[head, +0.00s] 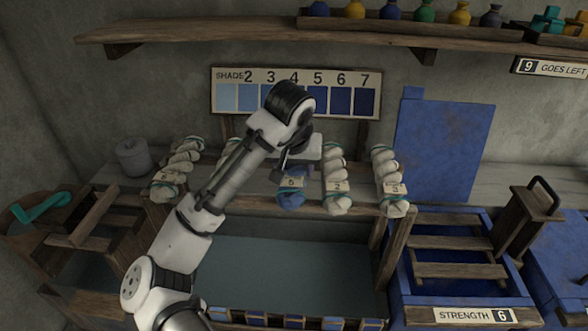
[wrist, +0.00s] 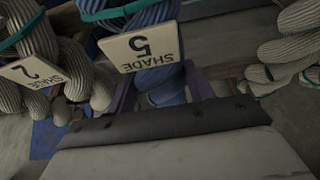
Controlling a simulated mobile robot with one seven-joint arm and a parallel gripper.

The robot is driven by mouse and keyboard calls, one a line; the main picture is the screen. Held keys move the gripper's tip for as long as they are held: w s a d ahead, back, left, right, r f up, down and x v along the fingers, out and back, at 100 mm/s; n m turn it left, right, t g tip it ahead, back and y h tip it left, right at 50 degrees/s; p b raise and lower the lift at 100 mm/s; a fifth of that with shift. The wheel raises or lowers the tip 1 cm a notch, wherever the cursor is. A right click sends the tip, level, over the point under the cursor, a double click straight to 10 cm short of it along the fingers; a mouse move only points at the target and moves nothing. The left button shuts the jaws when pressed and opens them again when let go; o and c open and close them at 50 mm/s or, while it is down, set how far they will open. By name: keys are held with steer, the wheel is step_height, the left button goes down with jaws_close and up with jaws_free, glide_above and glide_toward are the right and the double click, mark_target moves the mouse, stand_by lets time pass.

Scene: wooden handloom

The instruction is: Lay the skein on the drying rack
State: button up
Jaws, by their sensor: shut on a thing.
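The blue skein (head: 291,202) has a tag reading 5 and a teal tie. It is in the middle of the row of skeins at the back ledge. In the wrist view, the blue skein (wrist: 165,88) shows between my fingers, its SHADE 5 tag upside down. My gripper (head: 292,176) is shut on it, pointing down. My wrist partly hides its upper end. I cannot tell whether the skein touches the ledge. A slatted wooden rack (head: 458,250) lies over the blue vat at right; whether it is the drying rack is unclear.
Pale skeins tagged 2 (head: 336,180) and 3 (head: 390,180) lie close to the right. Other pale skeins (head: 175,170) lie left, partly behind my arm. A shade chart (head: 345,102) stands behind. A loaded shelf (head: 260,33) runs above.

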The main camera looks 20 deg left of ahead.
step_height(320, 180, up, 20)
steer(key=shift+f+b, duration=0.2)
steer(key=shift+b, duration=0.25)
